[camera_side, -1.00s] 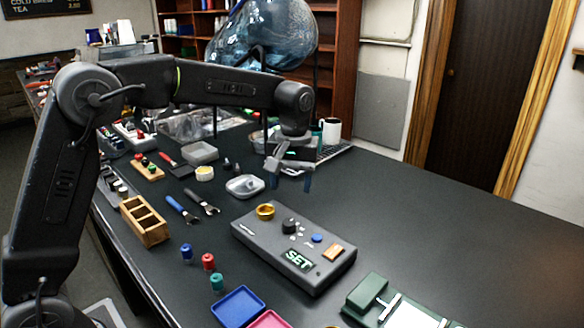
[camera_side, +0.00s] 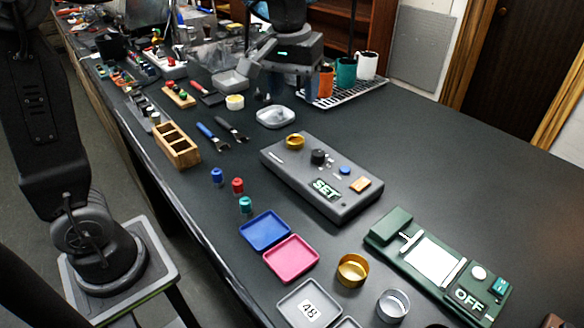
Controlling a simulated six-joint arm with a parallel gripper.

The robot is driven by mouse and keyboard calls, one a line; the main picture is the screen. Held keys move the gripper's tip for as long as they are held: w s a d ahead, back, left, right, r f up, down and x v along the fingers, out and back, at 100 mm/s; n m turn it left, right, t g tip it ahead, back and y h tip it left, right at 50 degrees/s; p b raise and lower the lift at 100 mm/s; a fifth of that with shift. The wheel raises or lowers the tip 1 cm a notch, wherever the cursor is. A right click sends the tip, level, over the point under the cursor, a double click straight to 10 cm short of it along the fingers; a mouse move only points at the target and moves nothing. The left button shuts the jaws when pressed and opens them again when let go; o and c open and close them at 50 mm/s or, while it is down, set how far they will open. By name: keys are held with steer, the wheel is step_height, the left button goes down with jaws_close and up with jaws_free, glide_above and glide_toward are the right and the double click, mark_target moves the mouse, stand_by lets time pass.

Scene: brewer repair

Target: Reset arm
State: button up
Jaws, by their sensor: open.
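My gripper (camera_side: 285,88) hangs at the top middle of the side view, beyond the grey control box, with its fingers apart. I see nothing held between them. My arm's upper part runs out of the top of the picture. The grey box (camera_side: 330,205) with a gold ring, a black knob, a blue button and a lit SET label lies in front of the gripper, apart from it. A shallow grey dish (camera_side: 275,117) lies on the table just below the gripper.
An orange mug (camera_side: 326,82), a teal mug (camera_side: 346,73) and a white mug (camera_side: 366,65) stand on a rack right of my gripper. A wooden holder (camera_side: 177,147), blue tray (camera_side: 265,231), pink tray (camera_side: 291,259) and green OFF device (camera_side: 435,262) occupy the table. The right side is clear.

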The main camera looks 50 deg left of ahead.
steer(key=s+f+m+t, duration=0.2)
steer(key=s, duration=0.7)
steer(key=s+f+m+t, duration=0.2)
steer(key=s+m, duration=0.1)
steer(key=s, duration=0.7)
steer(key=shift+a+f, duration=0.15)
steer(key=shift+a, duration=0.3)
